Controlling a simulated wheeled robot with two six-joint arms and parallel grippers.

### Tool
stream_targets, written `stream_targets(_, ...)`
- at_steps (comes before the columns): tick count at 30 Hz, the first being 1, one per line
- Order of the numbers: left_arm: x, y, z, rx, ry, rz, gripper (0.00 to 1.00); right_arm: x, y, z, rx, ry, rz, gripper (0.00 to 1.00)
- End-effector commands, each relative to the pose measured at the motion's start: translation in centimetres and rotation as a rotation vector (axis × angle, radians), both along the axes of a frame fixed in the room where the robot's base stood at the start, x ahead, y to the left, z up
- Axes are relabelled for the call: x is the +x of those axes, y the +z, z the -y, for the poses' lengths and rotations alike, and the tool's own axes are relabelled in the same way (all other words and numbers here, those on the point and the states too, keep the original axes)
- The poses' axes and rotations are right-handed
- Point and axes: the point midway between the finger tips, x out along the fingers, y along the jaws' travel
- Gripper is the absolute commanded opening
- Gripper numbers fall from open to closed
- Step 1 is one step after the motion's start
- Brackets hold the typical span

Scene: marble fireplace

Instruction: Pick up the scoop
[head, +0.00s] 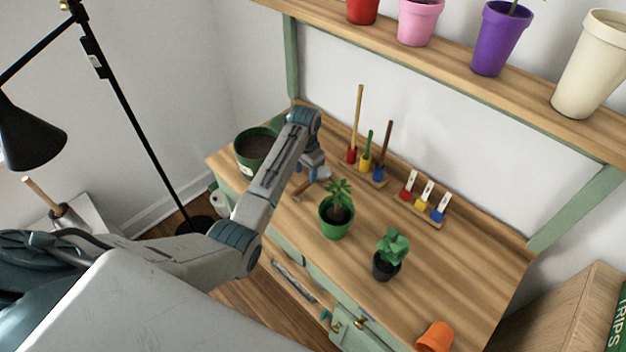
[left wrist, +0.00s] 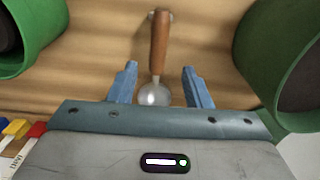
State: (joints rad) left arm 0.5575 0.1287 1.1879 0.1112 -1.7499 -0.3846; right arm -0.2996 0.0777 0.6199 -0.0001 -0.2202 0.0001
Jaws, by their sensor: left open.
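The scoop lies on the wooden bench top. In the left wrist view, its brown wooden handle (left wrist: 160,42) points away from me and its round metal bowl (left wrist: 153,96) is nearest. My left gripper (left wrist: 161,80) is open, with one blue finger on each side of the scoop and visible gaps between. In the head view the left gripper (head: 312,168) hangs over the bench between two green pots, and the scoop's handle (head: 303,189) shows just below it. The gripper partly hides the scoop there. My right gripper is not in view.
A large soil-filled green pot (head: 256,146) and a green potted plant (head: 337,217) flank the gripper. Behind are coloured tools in a rack (head: 372,176) and a tray of labels (head: 417,211).

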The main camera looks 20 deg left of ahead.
Motion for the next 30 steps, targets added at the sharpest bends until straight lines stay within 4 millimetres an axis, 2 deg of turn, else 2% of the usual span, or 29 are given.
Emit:
stream_targets(5,-0.2,-1.1,0.0,0.0,0.0,-0.001,0.45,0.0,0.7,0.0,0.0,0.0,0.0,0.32)
stream_targets(10,-0.7,-3.6,0.1,0.0,0.001,-0.003,0.45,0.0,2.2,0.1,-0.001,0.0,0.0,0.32)
stream_targets(15,-0.6,-5.5,0.1,0.001,0.001,0.0,0.45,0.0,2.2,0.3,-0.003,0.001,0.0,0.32)
stream_targets(23,-0.6,-5.8,0.1,0.0,0.0,0.002,0.45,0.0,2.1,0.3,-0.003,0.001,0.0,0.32)
stream_targets(27,-0.6,-5.8,0.1,0.0,0.0,0.002,0.17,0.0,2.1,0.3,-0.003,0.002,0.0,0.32)
stream_targets(30,-0.6,-5.8,0.1,0.0,0.0,0.002,0.0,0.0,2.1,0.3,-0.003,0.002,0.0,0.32)
